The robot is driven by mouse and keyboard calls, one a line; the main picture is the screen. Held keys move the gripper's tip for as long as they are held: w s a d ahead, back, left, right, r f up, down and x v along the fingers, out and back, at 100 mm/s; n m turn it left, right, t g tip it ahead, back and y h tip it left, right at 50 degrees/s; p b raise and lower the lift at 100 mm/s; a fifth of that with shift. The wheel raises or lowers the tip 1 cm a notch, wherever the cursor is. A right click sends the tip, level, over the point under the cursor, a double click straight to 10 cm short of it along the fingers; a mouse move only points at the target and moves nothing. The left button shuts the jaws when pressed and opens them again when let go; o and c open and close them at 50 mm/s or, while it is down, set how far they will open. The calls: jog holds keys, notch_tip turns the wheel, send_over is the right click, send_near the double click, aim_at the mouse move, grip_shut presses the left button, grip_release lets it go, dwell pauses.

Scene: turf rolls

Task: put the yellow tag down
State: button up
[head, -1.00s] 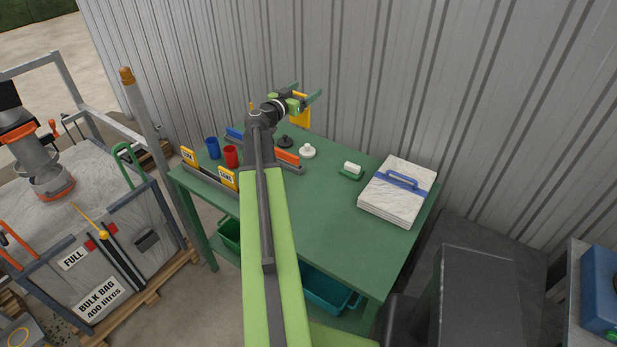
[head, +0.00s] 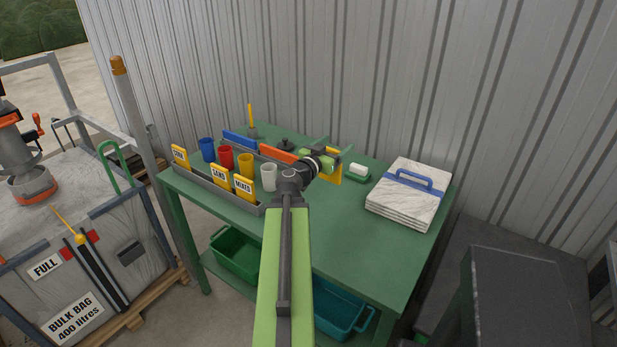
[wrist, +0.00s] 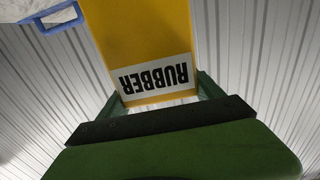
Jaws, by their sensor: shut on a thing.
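My gripper (head: 334,148) is over the green table (head: 310,220), near its back edge. It is shut on a yellow tag, which shows in the head view (head: 334,178) mostly behind the gripper. In the wrist view the yellow tag (wrist: 140,40) stands between the two green fingers, with a white label reading RUBBER upside down. I cannot tell whether the tag's lower end touches the table.
A grey rack (head: 208,190) at the left holds yellow tags, with blue, red, yellow and white cups behind. A white-and-green brush (head: 358,172) lies right of my gripper. Stacked marbled slabs with a blue handle (head: 405,195) fill the right end. The table's front middle is clear.

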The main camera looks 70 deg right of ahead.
jog(key=w+d+f+b, duration=0.5)
jog(key=w+f+b, duration=0.3)
jog(key=f+b, duration=0.1)
jog(key=shift+f+b, duration=0.35)
jog(key=shift+f, duration=0.5)
jog(key=o, duration=1.8)
jog(key=shift+d, duration=0.1)
